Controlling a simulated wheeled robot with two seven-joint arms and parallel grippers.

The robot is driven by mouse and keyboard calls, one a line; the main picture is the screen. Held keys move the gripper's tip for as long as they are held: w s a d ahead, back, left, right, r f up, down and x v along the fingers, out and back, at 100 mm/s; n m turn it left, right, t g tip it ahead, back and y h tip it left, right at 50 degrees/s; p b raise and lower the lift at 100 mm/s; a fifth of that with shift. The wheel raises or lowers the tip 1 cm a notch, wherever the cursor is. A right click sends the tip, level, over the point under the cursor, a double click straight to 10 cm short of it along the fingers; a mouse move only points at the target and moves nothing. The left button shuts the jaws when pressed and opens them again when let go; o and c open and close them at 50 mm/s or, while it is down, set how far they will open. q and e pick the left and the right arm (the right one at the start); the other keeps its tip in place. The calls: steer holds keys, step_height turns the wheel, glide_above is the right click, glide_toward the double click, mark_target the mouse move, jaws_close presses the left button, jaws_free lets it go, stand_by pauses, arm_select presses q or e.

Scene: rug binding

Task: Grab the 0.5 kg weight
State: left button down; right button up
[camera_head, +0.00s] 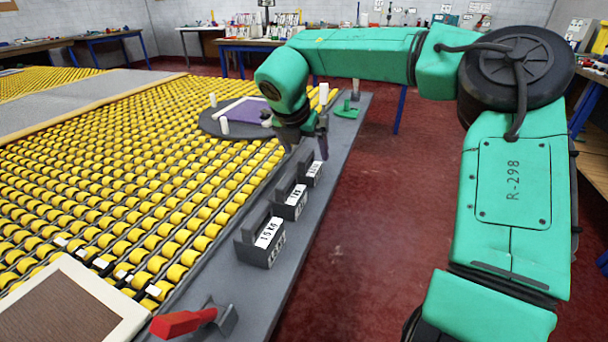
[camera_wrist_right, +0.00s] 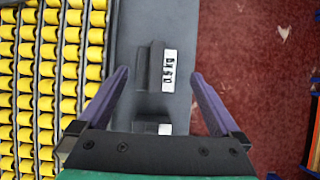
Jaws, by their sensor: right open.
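The 0.5 kg weight (camera_head: 312,173) is a dark grey block with a white label and a raised grip. It stands on the grey ledge, the farthest of three weights in a row. My right gripper (camera_head: 307,148) is open with purple fingers, pointing down near the far end of this weight. In the right wrist view the 0.5 kg weight (camera_wrist_right: 150,68) lies between and beyond the open fingertips (camera_wrist_right: 160,76), with no contact visible. My left gripper is not in view.
The middle weight (camera_head: 290,203) and the 1.5 kg weight (camera_head: 262,240) stand nearer on the ledge (camera_head: 265,292). A red-handled clamp (camera_head: 185,322) is at the near end. A green item (camera_head: 347,112) stands beyond my gripper. Yellow rollers (camera_head: 130,160) lie left; open red floor (camera_head: 370,220) lies right.

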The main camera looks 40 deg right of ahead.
mark_target(308, 163)
steer(key=x, duration=0.7)
steer(key=shift+w+f, duration=0.1)
steer(key=shift+w, duration=0.1)
steer(key=shift+w+d+f, duration=0.15)
steer(key=shift+w+f, duration=0.05)
steer(key=shift+f, duration=0.1)
steer(key=shift+s+r, duration=0.1)
steer(key=shift+r, duration=0.05)
steer(key=c, duration=0.5)
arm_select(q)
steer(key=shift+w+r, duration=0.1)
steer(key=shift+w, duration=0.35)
arm_select(e)
jaws_close()
steer(key=shift+r, duration=0.1)
